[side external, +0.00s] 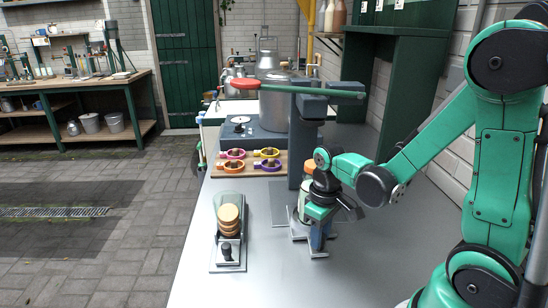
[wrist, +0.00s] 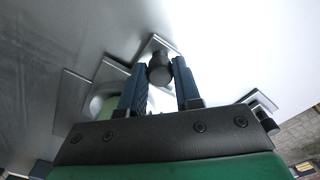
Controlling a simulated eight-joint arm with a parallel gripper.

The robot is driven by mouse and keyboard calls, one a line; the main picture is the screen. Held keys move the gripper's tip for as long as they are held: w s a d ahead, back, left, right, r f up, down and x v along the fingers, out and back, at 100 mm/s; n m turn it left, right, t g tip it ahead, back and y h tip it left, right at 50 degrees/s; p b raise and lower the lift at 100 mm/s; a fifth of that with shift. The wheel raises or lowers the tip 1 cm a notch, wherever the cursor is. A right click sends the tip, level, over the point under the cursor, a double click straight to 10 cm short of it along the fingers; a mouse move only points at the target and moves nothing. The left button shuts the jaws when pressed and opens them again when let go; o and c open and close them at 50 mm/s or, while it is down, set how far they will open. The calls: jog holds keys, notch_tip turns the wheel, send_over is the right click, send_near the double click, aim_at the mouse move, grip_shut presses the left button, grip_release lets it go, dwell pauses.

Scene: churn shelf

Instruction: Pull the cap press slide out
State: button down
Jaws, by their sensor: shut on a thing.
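The cap press has a dark grey column (side external: 305,130) and a long green lever (side external: 290,90) with a red end, raised roughly level. Its slide (side external: 312,253) is a flat metal plate at the foot of the press. In the wrist view the slide's black knob (wrist: 160,69) sits between the two blue fingers of my gripper (wrist: 159,82). My gripper (side external: 320,238) points down at the front of the press and is shut on this knob. A jar (side external: 303,207) stands at the press behind my gripper, partly hidden by it.
A metal holder (side external: 218,255) with stacked tan caps (side external: 228,218) and a black knob stands to the left. Coloured rings (side external: 235,167) lie on a board behind. A large metal vessel (side external: 273,105) stands further back. The bench front (side external: 265,285) is clear.

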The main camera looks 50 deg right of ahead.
jog(key=s+a, duration=0.4)
jog(key=shift+s+a, duration=0.15)
jog(key=shift+a, duration=0.1)
jog(key=c, duration=0.6)
grip_release()
jog(key=shift+d+r, duration=0.1)
jog(key=shift+r, duration=0.05)
jog(key=shift+r, duration=2.65)
jog(key=w+a+r+t, duration=0.2)
jog(key=w+r+t, duration=0.3)
jog(key=w+t, duration=0.1)
jog(key=shift+w+a+t, duration=0.15)
jog(key=shift+a+t, duration=0.05)
jog(key=shift+t, duration=0.4)
